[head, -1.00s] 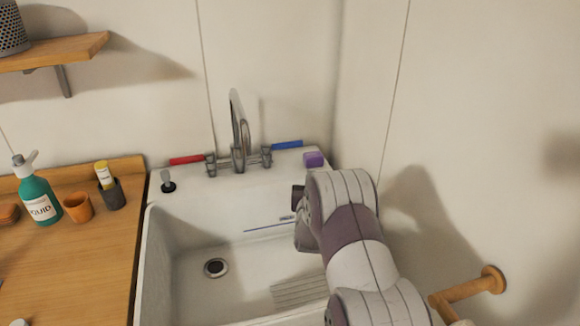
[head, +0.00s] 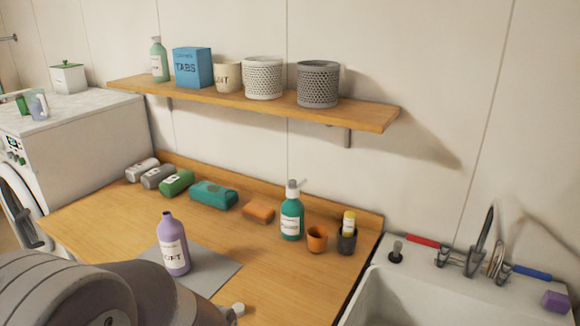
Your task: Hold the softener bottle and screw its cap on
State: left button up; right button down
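The softener bottle (head: 172,246) is purple with a white label and stands upright on a grey mat (head: 214,268) on the wooden counter. Its narrow neck is open at the top, with no cap on it. A small white cap-like piece (head: 239,309) lies on the counter at the bottom of the view, right of the bottle. A grey arm of mine fills the lower left, in front of the mat's near part. No fingers of either gripper show, and nothing is seen holding the bottle.
Several wrapped packs and an orange block (head: 259,210) line the back. A shelf (head: 370,115) hangs above; a sink (head: 415,290) is right.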

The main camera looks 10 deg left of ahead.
aim_at(170, 233)
jog(key=u, duration=1.25)
